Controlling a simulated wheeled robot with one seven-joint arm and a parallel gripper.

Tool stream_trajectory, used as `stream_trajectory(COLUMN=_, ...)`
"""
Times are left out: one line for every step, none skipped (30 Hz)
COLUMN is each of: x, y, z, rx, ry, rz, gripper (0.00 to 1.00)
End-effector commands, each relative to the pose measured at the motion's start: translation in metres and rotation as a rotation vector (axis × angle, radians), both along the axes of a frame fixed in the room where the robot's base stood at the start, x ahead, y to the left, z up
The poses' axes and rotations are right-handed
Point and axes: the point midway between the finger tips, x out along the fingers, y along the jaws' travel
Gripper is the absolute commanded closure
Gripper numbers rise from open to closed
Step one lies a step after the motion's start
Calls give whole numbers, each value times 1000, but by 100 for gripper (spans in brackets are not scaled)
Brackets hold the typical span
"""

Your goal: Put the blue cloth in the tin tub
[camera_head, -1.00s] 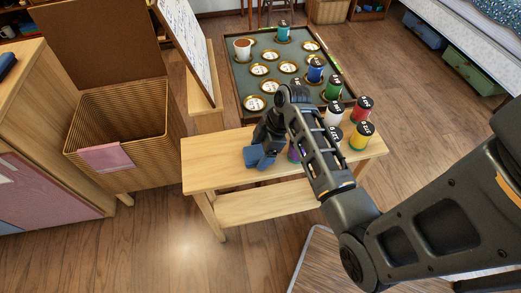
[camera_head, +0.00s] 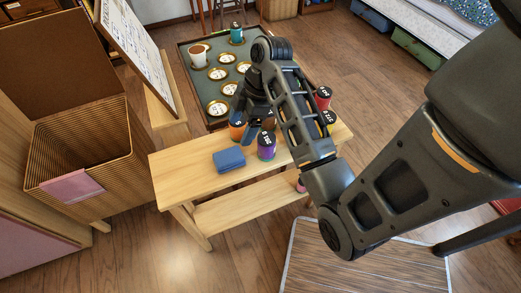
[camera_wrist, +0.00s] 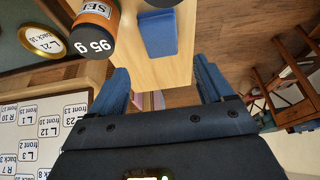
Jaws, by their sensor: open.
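I see no tin tub in these frames.
A purple jar (camera_head: 267,146) stands right of the cloth, with an orange jar (camera_head: 237,131) behind it. A red jar (camera_head: 323,97) stands further right. A wicker hamper (camera_head: 80,150) with a pink cloth (camera_head: 72,187) is left. A tray with round labels (camera_head: 190,62) lies behind.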

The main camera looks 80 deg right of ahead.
Motion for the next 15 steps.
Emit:
stream_trajectory(x=0, y=1, z=0, rx=0, ry=0, rz=-1, gripper=20)
stream_trajectory(x=1, y=3, z=-1, rx=0, ry=-2, rz=-5, gripper=20)
stream_trajectory(x=2, y=6, z=-4, rx=-2, ry=-4, rz=-11, gripper=20)
stream_trajectory(x=3, y=10, z=-6, rx=-4, ry=-7, rz=-20, gripper=20)
stream_trajectory(x=4, y=16, z=-10, rx=-6, ry=-11, rz=-34, gripper=20)
stream_trajectory(x=6, y=25, z=-15, rx=-12, ry=-20, rz=-55, gripper=20)
stream_trajectory(x=7, y=32, z=-19, rx=-16, ry=-27, rz=-77, gripper=20)
stream_trajectory(x=8, y=41, z=-24, rx=-22, ry=-34, rz=-100, gripper=20)
stream_trajectory(x=9, y=53, z=-30, rx=-31, ry=-48, rz=-134, gripper=20)
stream_trajectory(x=10, y=62, z=-35, rx=-37, ry=-59, rz=-163, gripper=20)
stream_trajectory(x=9, y=71, z=-39, rx=-44, ry=-71, rz=-190, gripper=20)
stream_trajectory(x=8, y=83, z=-43, rx=-53, ry=-90, rz=-227, gripper=20)
stream_trajectory(x=7, y=92, z=-46, rx=-58, ry=-104, rz=-254, gripper=20)
stream_trajectory(x=6, y=100, z=-48, rx=-63, ry=-118, rz=-281, gripper=20)
stream_trajectory(x=2, y=111, z=-51, rx=-69, ry=-137, rz=-315, gripper=20)
